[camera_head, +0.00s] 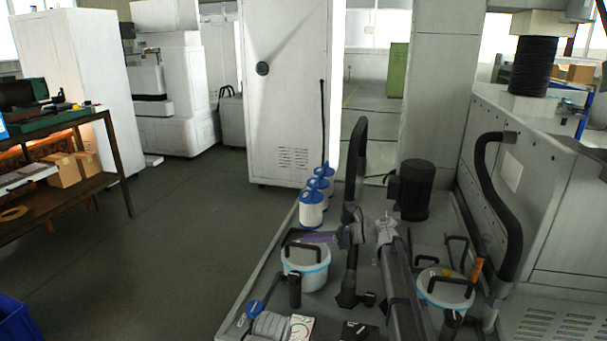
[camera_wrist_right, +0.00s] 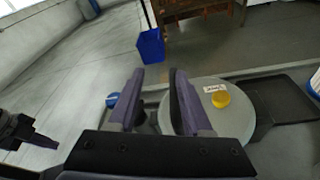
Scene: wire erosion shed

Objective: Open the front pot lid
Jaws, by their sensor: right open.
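A round white pot (camera_head: 306,280) with a light blue band stands at the middle of the machine bed in the head view. Its lid has a black handle (camera_head: 303,246). A similar pot (camera_head: 440,298) stands to the right. My left gripper (camera_wrist_right: 28,135) shows partly at the wrist view's left edge.
White canisters with blue tops (camera_head: 313,207) stand behind the pot. A black motor (camera_head: 414,190) stands to their right. My right arm crosses between the two pots. Open floor (camera_head: 170,250) lies left.

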